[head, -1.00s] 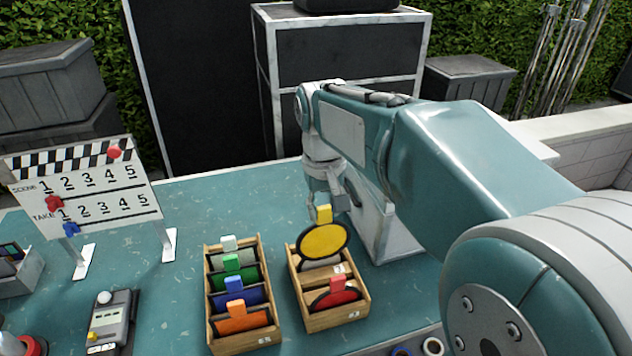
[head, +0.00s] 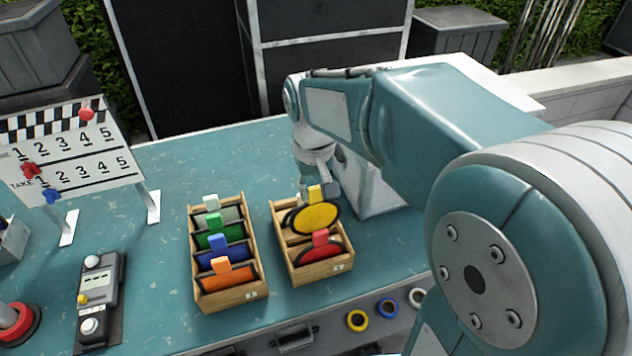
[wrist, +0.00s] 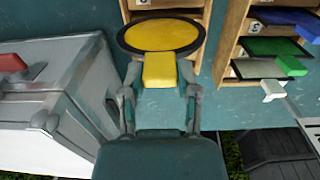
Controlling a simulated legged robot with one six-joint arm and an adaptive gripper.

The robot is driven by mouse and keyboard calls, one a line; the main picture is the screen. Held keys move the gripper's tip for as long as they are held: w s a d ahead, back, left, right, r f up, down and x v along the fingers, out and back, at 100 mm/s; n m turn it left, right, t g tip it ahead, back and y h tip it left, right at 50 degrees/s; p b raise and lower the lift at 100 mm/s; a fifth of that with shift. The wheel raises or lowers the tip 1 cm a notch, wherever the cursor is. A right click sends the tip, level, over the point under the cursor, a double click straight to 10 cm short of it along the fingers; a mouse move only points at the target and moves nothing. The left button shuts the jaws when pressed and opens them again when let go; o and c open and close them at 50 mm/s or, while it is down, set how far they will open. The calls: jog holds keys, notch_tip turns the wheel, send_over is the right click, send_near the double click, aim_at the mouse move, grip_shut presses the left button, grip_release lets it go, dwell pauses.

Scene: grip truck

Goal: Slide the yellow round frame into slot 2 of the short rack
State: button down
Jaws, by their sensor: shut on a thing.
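The yellow round frame (head: 316,217) has a dark rim and a yellow tab. My gripper (head: 313,187) is shut on the tab, which also shows between the fingers in the wrist view (wrist: 160,72). The short rack (head: 325,271) is the smaller wooden rack, right of the longer one. The yellow disc is upright, slightly tilted, at the short rack's rear part, behind a red round frame (head: 320,252) in the front part.
A longer wooden rack (head: 232,298) at left holds white, green, blue and orange frames. A clapperboard (head: 72,160) and a grey control box (head: 100,290) stand farther left. Tape rolls (head: 387,308) hang at the table's front edge. The table behind the racks is clear.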

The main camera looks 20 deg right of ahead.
jog(key=shift+a, duration=0.8)
jog(key=shift+d, duration=1)
jog(key=shift+a+r, duration=0.1)
jog(key=shift+a, duration=0.35)
jog(key=shift+a+f, duration=0.2)
jog(key=shift+f, duration=0.5)
